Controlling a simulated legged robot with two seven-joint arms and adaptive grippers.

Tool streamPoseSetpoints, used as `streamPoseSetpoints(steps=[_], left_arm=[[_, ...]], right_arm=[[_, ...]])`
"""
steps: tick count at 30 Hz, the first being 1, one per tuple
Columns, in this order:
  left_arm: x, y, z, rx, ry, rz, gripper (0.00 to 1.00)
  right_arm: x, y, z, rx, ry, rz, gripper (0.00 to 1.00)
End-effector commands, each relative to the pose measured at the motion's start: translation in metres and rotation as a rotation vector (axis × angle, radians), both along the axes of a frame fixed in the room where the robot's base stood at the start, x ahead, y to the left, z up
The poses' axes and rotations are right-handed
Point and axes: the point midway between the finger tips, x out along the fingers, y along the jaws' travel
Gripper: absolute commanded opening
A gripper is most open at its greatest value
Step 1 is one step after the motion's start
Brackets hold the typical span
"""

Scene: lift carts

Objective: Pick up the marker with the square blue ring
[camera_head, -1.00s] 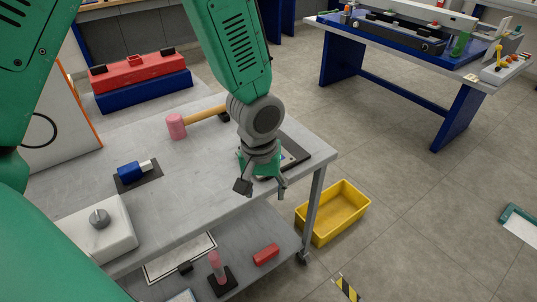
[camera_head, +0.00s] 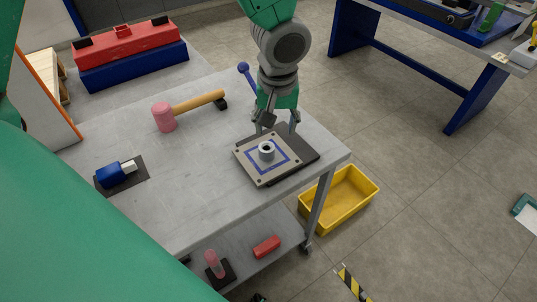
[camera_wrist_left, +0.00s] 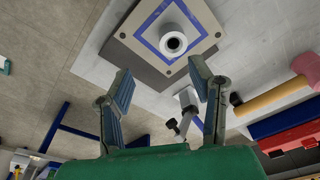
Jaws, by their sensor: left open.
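The marker (camera_head: 247,165) is a square beige plate with a square blue ring and small dark dots at its corners. A grey hollow cylinder (camera_head: 266,150) stands at its middle. The marker lies on a dark flat base (camera_head: 308,158) near the cart top's right corner. In the left wrist view the marker (camera_wrist_left: 133,38) shows at the top, beyond my fingertips. My left gripper (camera_head: 277,119) is open and empty, just behind the marker in the head view. Its spread fingers also show in the left wrist view (camera_wrist_left: 160,79), apart from the cylinder. My right gripper is out of view.
A pink-headed mallet (camera_head: 164,117) and a blue-and-white part (camera_head: 115,174) lie on the grey cart top (camera_head: 200,190). A red-and-blue case (camera_head: 133,62) stands at the back left. A yellow bin (camera_head: 345,198) is on the floor, right of the cart.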

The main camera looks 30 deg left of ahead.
Motion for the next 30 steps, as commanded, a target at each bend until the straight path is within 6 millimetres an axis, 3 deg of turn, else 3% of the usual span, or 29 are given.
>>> streamPoseSetpoints(steps=[3,9,19,29,30], left_arm=[[0.002,0.009,-0.025,-0.008,0.004,0.001,0.49],[0.003,0.02,-0.042,-0.019,0.003,0.003,0.49],[0.0,0.014,-0.083,-0.006,0.004,0.001,0.49],[0.001,0.017,-0.09,-0.012,0.001,0.001,0.49],[0.001,0.018,-0.091,-0.013,0.001,0.001,0.39]], right_arm=[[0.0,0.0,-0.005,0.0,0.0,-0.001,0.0],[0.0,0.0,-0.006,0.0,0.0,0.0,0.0],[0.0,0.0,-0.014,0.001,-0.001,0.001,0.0],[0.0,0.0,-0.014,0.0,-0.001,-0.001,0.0],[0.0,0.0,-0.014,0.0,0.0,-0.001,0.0]])
